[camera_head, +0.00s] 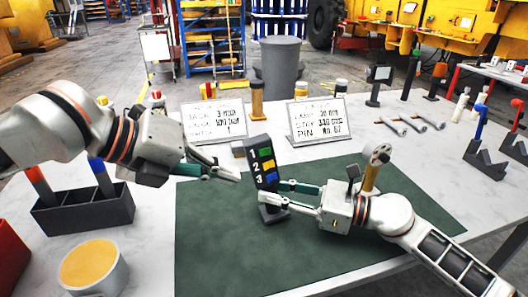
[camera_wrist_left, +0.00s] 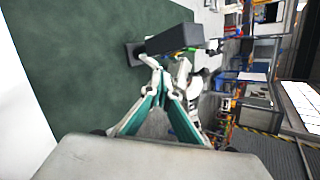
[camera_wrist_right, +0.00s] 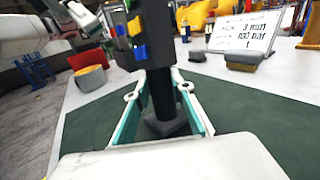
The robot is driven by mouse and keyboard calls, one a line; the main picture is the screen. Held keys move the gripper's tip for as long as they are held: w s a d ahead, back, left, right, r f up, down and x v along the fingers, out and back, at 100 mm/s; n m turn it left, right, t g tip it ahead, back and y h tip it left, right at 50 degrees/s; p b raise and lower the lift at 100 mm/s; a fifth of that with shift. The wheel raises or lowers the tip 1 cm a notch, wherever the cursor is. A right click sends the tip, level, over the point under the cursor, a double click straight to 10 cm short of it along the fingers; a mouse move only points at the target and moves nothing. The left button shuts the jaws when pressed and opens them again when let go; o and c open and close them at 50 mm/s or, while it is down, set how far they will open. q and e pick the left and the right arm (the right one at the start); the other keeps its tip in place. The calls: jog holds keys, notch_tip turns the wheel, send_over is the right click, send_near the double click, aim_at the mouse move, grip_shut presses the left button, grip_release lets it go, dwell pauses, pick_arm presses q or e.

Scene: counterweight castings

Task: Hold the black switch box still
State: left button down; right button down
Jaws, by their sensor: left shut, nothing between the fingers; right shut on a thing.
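The black switch box (camera_head: 262,162) stands upright on a short post with a dark base, on the green mat (camera_head: 220,245). Its face shows the numbers 1, 2, 3 beside green, yellow and blue switches. My right gripper (camera_head: 275,194) is shut on the post below the box; the right wrist view shows its fingers on either side of the post (camera_wrist_right: 163,95). My left gripper (camera_head: 236,176) is shut and empty, just left of the box and apart from it. In the left wrist view the box (camera_wrist_left: 175,40) lies beyond the closed fingertips (camera_wrist_left: 160,75).
Two white sign boards (camera_head: 214,120) (camera_head: 318,119) stand behind the mat. A dark bin (camera_head: 85,212) with colored-handled tools and a round yellow-topped pot (camera_head: 92,266) are at left. Metal rods (camera_head: 410,123) and dark notched stands (camera_head: 486,158) are at right. The front of the mat is clear.

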jog(key=c, duration=1.6)
grip_release()
jog(key=shift+c, duration=0.2)
jog(key=shift+d, duration=0.15)
